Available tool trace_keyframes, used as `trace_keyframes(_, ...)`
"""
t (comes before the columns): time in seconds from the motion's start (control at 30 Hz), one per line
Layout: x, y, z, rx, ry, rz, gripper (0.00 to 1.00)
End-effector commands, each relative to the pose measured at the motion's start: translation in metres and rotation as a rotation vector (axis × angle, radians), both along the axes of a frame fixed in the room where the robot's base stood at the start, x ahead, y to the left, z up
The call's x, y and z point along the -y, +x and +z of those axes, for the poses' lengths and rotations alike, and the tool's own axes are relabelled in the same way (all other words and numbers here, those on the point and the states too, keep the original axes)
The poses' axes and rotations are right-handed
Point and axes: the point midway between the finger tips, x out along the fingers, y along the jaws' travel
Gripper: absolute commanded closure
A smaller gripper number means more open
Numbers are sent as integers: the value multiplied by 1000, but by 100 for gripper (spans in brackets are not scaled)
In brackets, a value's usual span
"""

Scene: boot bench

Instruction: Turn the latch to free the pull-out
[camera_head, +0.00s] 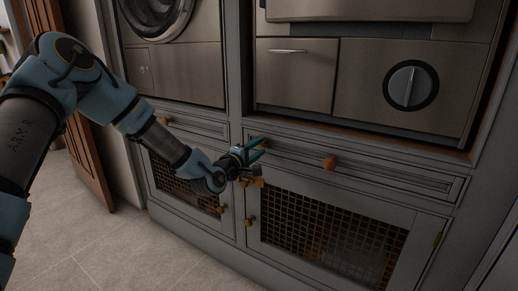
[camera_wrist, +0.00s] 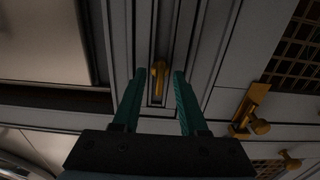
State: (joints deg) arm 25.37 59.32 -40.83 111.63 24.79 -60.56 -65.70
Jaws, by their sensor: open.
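My gripper (camera_head: 262,146) is open, with teal fingers pointing at the left end of the right-hand drawer front (camera_head: 390,180). In the wrist view, my gripper (camera_wrist: 160,76) has a small brass piece (camera_wrist: 159,78) between its fingertips, with a gap on both sides; no contact shows. A brass fitting with a plate and a round knob (camera_wrist: 250,110) sits to the right of my fingers there. It also appears in the head view as a brass fitting (camera_head: 253,182) just below my gripper. I cannot tell which brass piece is the latch.
An orange-brown knob (camera_head: 329,162) sits mid-drawer. Below is a mesh-fronted door (camera_head: 330,235) with brass knobs (camera_head: 250,221). A steel appliance with a round dial (camera_head: 411,86) stands above. The tiled floor (camera_head: 130,250) in front is clear.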

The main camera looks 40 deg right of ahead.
Motion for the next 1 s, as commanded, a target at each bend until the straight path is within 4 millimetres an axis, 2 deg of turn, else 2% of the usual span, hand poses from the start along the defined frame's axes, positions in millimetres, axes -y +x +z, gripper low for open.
trace_keyframes(0.3, 2, 1, 0, 0, 1, 0, 59)
trace_keyframes(0.67, 2, 1, 0, 1, 0, 1, 99)
trace_keyframes(1.0, 2, 1, 0, 1, 1, 1, 100)
